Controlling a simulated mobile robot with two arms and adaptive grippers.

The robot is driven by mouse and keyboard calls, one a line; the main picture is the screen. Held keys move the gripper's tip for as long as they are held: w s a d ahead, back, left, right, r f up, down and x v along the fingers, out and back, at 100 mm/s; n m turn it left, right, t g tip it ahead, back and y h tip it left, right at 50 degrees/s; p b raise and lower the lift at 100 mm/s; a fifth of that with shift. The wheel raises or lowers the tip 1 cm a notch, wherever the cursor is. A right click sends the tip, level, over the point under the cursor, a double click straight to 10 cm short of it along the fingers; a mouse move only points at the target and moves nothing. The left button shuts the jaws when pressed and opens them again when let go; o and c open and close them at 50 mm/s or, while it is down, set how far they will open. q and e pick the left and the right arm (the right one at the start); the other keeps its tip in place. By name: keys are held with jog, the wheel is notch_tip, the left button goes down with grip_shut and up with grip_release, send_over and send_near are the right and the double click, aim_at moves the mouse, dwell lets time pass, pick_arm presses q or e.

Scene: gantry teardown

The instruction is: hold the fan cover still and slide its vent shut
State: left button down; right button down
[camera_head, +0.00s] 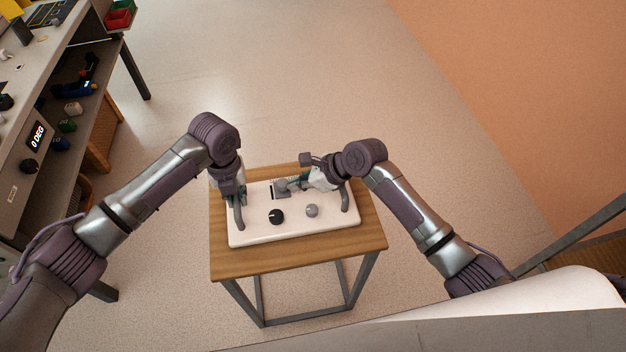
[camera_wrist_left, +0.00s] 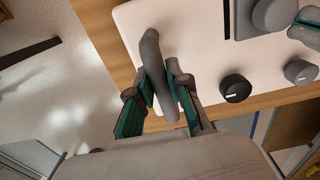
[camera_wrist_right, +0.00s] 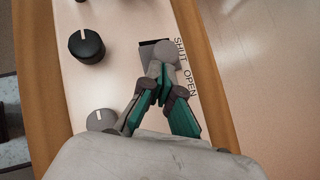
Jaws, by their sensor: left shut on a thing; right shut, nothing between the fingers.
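The fan cover (camera_head: 250,234) is a white panel lying on a small wooden table. It has a grey handle at each end. My left gripper (camera_wrist_left: 158,86) is shut around the left handle (camera_wrist_left: 151,48). The vent's grey round knob (camera_wrist_right: 166,51) sits on a slider over a dark opening, beside the printed word SHUT; OPEN is printed nearer my right wrist. The knob also shows in the left wrist view (camera_wrist_left: 272,15). My right gripper (camera_wrist_right: 157,82) is shut and empty, its fingertips close against the knob's OPEN side. Whether they touch it is unclear.
A black dial (camera_head: 277,217) and a grey dial (camera_head: 312,210) stand on the cover's near half. The right handle (camera_head: 346,197) is beside my right gripper. The wooden table (camera_head: 285,262) has a narrow bare rim. A workbench (camera_head: 40,120) stands at left; the floor between is clear.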

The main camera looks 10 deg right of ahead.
jog(key=shift+a, duration=0.65)
pick_arm(q)
jog(key=shift+d, duration=0.1)
pick_arm(e)
jog(key=v, duration=1)
jog(key=shift+d, duration=0.1)
pick_arm(q)
jog(key=c, duration=1)
grip_release()
jog(key=shift+r, duration=0.15)
